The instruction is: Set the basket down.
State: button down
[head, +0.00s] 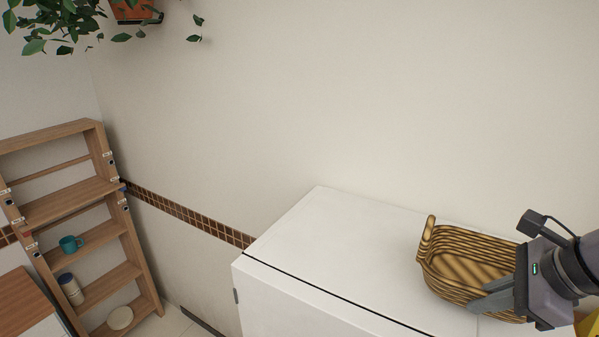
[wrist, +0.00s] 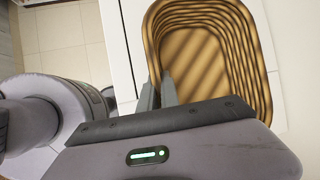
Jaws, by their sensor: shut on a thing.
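The basket (head: 462,262) is woven, in tan and dark brown stripes, with a raised handle at its left end. It looks empty and roughly level over the white top (head: 350,232) of a box-shaped cabinet or appliance. My gripper (head: 492,301) is shut on the basket's near right side. In the wrist view the fingers (wrist: 158,94) close on the wall of the basket (wrist: 205,58) at its left edge. The basket's underside is hidden, so I cannot tell whether it touches the white top.
The white top is clear left of the basket, with a wall behind it. A wooden shelf (head: 82,190) at the far left holds a teal mug (head: 70,244), a jar (head: 70,288) and a pale round dish (head: 120,317). A potted plant (head: 137,10) hangs above.

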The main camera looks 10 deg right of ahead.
aim_at(463, 301)
jog(key=w, duration=0.3)
jog(key=shift+w+a+f, duration=0.15)
jog(key=shift+w+f, duration=0.05)
jog(key=shift+w, duration=0.05)
jog(key=f, duration=0.2)
jog(key=shift+s+f, duration=0.25)
jog(key=shift+f, duration=0.15)
jog(key=shift+w+f, duration=0.1)
jog(key=shift+f, duration=0.15)
jog(key=shift+w, duration=0.2)
jog(key=c, duration=1.9)
grip_release()
jog(key=shift+s+f, duration=0.15)
jog(key=shift+f, duration=0.05)
jog(key=shift+c, duration=0.2)
jog(key=o, duration=0.4)
jog(key=shift+c, duration=0.2)
